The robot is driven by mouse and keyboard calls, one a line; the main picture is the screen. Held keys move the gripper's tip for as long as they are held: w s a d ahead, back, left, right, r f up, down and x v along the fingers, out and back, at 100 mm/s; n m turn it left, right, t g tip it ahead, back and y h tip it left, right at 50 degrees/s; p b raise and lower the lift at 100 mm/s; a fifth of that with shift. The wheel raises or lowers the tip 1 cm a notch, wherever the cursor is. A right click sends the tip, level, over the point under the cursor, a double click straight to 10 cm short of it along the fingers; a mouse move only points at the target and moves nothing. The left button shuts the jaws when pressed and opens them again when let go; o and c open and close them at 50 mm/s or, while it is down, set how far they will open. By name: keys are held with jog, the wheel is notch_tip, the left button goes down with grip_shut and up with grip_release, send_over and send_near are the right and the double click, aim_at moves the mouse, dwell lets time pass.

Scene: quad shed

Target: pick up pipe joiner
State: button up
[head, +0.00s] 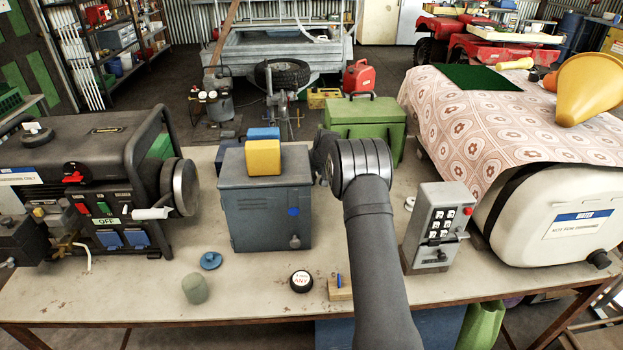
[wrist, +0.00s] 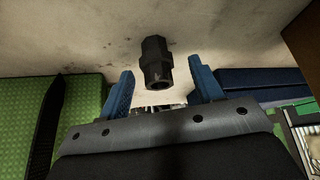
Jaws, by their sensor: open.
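The pipe joiner (wrist: 156,64) is a short, dark grey fitting with a wider faceted part and a round open end. In the wrist view it is on the pale worktop. My gripper (wrist: 161,74) is open, with a blue finger to each side of the joiner in the picture. Gaps show between the joiner and both fingers, so neither touches it. In the head view my arm and the grey-blue box (head: 264,205) block the gripper and the joiner.
A green case (head: 366,123) stands at the bench's back edge. A generator (head: 90,180) is at left; a grey keypad box (head: 437,225) and white water tank (head: 550,215) are at right. A yellow block (head: 263,157) sits on the grey-blue box. Small items lie along the front.

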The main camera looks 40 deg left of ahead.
jog(key=c, duration=1.1)
jog(key=shift+o, duration=0.2)
jog(key=shift+r, duration=0.15)
